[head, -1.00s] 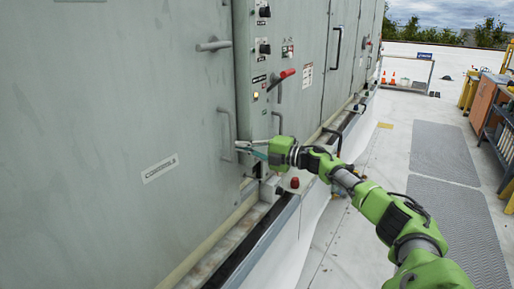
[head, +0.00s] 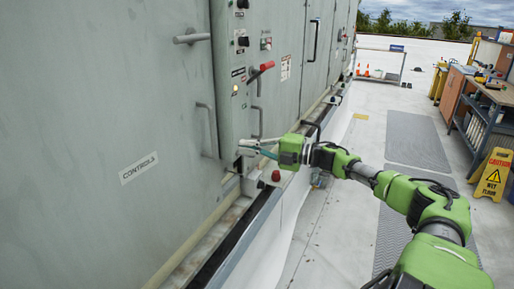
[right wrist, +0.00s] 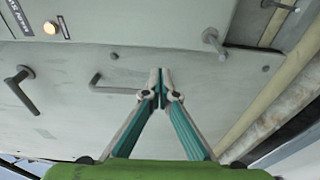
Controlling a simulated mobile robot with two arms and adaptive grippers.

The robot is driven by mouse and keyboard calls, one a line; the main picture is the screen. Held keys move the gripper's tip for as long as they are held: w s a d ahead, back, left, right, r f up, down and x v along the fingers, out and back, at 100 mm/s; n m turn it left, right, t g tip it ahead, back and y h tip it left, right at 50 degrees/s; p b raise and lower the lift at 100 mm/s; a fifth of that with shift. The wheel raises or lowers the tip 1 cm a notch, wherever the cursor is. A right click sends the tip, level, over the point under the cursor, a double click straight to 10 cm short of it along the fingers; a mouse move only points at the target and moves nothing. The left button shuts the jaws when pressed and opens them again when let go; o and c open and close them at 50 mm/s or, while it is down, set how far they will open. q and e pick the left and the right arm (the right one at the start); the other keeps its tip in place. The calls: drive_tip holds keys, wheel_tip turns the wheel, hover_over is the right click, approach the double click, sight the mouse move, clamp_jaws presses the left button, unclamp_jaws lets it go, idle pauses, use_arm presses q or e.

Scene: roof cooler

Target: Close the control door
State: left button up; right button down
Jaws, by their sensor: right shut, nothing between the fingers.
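The control door is the large grey panel at the left of the head view, labelled "CONTROLS" (head: 139,168). It has a bar handle (head: 207,130) near its right edge and a lever (head: 192,38) higher up. It looks about in line with the cabinet front, though I cannot tell whether it is fully closed. My right gripper (head: 240,147) is shut and empty, just right of the door's lower right edge. In the right wrist view its fingertips (right wrist: 160,76) meet in front of grey panels; contact is unclear. My left gripper is not in view.
Right of the door is a narrow control panel with a red handle (head: 261,71) and yellow light (head: 235,88). A red button (head: 276,176) sits below on the curb. A wet-floor sign (head: 493,174) and workbench (head: 497,92) stand right. Grey floor mats (head: 416,140) lie between.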

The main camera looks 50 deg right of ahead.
drive_tip(key=shift+v, duration=1.6)
